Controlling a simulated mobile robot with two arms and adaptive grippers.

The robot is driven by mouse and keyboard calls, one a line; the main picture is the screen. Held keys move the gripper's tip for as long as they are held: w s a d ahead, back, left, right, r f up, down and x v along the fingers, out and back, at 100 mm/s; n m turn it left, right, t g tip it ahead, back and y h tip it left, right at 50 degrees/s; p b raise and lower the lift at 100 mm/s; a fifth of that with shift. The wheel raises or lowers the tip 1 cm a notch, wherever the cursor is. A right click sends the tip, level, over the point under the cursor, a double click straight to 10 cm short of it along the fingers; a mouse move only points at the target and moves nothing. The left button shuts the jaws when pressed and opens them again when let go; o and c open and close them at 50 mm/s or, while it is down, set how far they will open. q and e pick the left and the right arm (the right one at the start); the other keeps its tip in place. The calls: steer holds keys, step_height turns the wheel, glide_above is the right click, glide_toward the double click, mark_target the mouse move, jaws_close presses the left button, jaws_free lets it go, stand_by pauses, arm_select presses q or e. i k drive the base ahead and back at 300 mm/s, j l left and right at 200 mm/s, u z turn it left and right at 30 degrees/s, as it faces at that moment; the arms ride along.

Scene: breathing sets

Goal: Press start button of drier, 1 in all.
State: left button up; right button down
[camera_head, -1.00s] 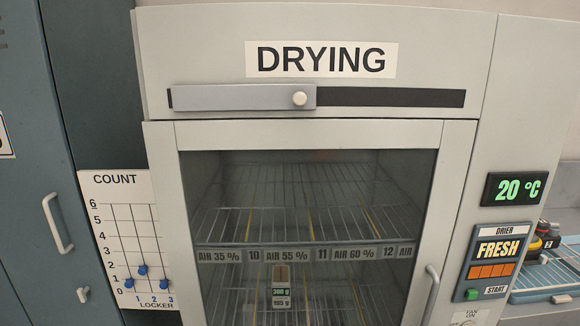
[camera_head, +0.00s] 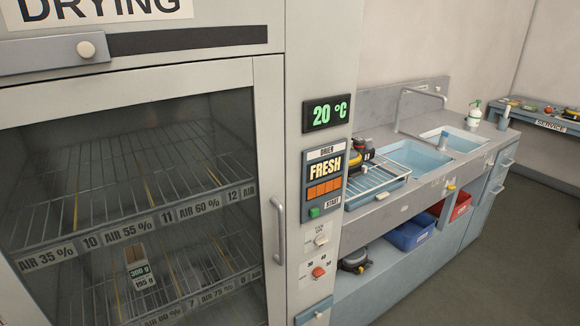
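The drier (camera_head: 265,110) is a tall pale grey cabinet labelled DRYING, with a closed glass door on the left of the view. Its control panel (camera_head: 324,181) is on the column right of the door and reads DRIER, FRESH, above a row of orange blocks. The green start button (camera_head: 314,212) is at the panel's lower left, beside the label START. Neither of my grippers is in view.
Below the panel are a fan switch (camera_head: 321,239) and a red knob (camera_head: 318,272). A vertical door handle (camera_head: 279,231) sticks out left of them. A sink counter (camera_head: 470,140) with a drying rack (camera_head: 375,180) runs off to the right. Floor at the lower right is clear.

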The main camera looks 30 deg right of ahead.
mark_target(314, 212)
steer(key=z, duration=1.1)
